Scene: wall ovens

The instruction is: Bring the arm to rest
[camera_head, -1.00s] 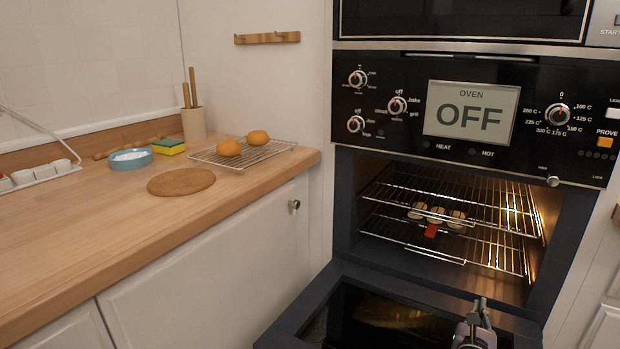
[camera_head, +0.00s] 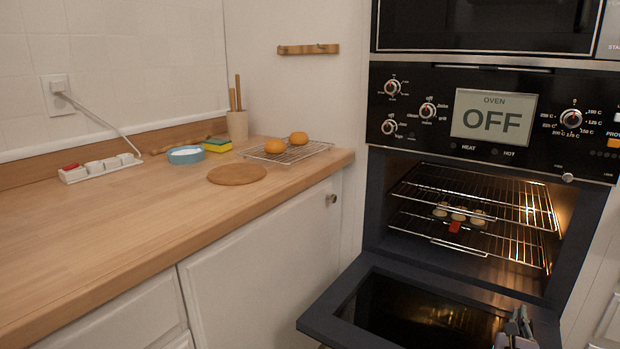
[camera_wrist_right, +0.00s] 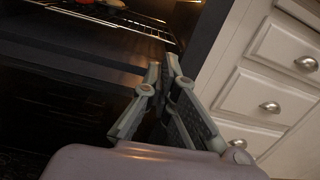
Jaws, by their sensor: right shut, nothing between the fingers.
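My right gripper (camera_head: 517,328) is at the bottom right of the head view, over the lowered oven door (camera_head: 345,310). In the right wrist view the gripper (camera_wrist_right: 166,72) has its fingertips together with nothing between them. It points toward the oven's right edge and the white drawers beside it. My left gripper is not in view. The oven (camera_head: 470,230) is open, its inside is lit, and its display (camera_head: 493,117) reads OFF.
Several pale round pieces and a red item (camera_head: 455,227) sit on a rack (camera_head: 430,238) inside the oven. The wooden counter (camera_head: 130,240) at left holds a cooling rack with two buns, a round board (camera_head: 237,174), a blue dish and a sponge. White drawers (camera_wrist_right: 280,70) stand right of the oven.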

